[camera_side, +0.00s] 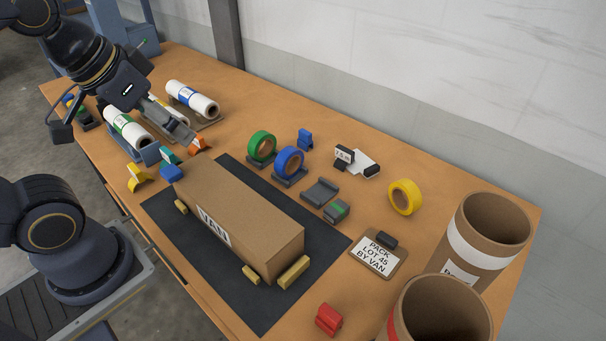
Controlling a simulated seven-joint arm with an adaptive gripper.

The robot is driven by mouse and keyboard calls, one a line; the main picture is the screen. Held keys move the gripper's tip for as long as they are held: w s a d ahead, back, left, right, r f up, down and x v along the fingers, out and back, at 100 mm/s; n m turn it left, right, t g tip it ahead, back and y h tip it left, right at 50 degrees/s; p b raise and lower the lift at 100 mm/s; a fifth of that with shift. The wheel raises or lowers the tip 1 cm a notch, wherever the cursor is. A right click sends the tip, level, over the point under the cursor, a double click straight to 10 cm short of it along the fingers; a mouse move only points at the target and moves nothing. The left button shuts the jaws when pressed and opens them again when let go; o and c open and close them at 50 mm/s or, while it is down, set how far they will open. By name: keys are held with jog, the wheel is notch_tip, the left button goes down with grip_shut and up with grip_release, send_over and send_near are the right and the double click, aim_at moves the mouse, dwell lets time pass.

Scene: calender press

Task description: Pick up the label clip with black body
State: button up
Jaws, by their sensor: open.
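A small black-bodied clip with a white label reading about "75 m" (344,156) stands near the back of the table, right of the middle. It touches or nearly touches a white piece with a dark end (362,164). Another small black block (387,241) sits on the card board marked "PACK LOT 45 BY VAN" (375,257); I cannot tell if it is a clip of the same kind. My gripper (183,138) is at the upper left, low over the label rolls and close to an orange clip (198,145). It is open and well left of both black pieces.
A large cardboard box marked "VAN" (235,215) stands on a dark mat (265,305). Green tape (262,146), blue tape (288,161) and yellow tape (404,197) stand beyond it. Two cardboard tubes (490,230) fill the right end. A red clip (328,319) lies in front.

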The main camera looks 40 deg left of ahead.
jog(key=w+r+n+t, duration=0.1)
jog(key=w+r+t, duration=0.1)
jog(key=w+r, duration=0.55)
jog(key=m+g, duration=0.1)
jog(key=g, duration=0.2)
send_over(345, 149)
jog(key=s, duration=0.2)
notch_tip(345, 149, down, 25)
jog(key=shift+f, duration=0.15)
jog(key=x, duration=0.6)
jog(key=shift+f, duration=0.3)
